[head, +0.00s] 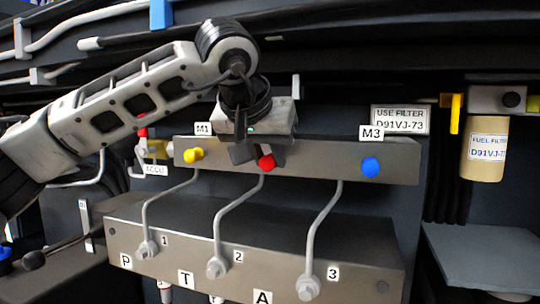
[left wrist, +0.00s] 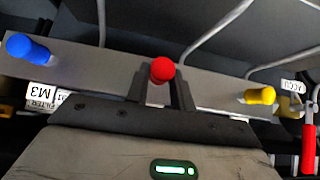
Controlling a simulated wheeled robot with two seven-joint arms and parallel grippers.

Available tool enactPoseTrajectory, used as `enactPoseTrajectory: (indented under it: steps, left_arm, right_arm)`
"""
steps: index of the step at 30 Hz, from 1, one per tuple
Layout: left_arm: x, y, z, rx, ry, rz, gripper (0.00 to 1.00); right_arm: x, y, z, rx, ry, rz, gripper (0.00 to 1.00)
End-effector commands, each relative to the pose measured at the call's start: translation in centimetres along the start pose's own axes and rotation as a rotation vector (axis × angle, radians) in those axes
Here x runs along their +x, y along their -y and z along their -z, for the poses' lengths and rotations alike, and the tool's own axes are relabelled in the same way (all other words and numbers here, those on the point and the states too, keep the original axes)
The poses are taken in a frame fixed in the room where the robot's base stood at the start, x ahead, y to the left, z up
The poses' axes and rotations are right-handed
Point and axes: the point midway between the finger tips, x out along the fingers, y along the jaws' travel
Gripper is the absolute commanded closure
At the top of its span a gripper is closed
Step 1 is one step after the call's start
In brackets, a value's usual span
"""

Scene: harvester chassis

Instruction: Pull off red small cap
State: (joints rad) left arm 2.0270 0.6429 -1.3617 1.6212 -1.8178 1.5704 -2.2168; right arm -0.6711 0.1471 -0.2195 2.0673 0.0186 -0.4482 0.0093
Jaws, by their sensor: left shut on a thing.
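The small red cap (head: 266,162) is at the middle of the grey manifold bar (head: 325,160), between the yellow cap (head: 194,155) and the blue cap (head: 370,167). My left gripper (head: 262,158) reaches down over the bar from above and is shut on the red cap. In the left wrist view the red cap (left wrist: 162,70) sits between the two dark fingertips (left wrist: 160,84), its round end clear of them. Whether the cap still touches the bar is hidden by the fingers. My right gripper is not in view.
A lower block (head: 260,255) with fittings and bent grey pipes (head: 326,228) stands below the bar. A tan fuel filter (head: 484,148) hangs at the right above a grey plate (head: 480,262). Hoses and a dark beam run above my arm. A red-handled part (left wrist: 309,140) is beside the yellow cap.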

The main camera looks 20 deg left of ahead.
Motion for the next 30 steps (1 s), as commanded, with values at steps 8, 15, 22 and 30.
enactPoseTrajectory:
  steps: [8,15,22,30]
  left_arm:
    - [-1.0,0.0,-1.1,0.000,-0.001,-0.001,1.00]
    - [-1.7,0.0,-1.7,0.000,-0.001,0.000,1.00]
    - [-1.8,0.0,-1.8,0.000,-0.001,0.000,1.00]
    - [-1.9,0.0,-1.7,0.000,-0.001,0.000,1.00]
  right_arm:
    - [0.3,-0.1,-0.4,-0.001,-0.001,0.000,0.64]
    - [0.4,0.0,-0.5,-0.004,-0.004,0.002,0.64]
    - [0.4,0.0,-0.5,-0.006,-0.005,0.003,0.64]
    - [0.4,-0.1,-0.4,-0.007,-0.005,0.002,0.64]
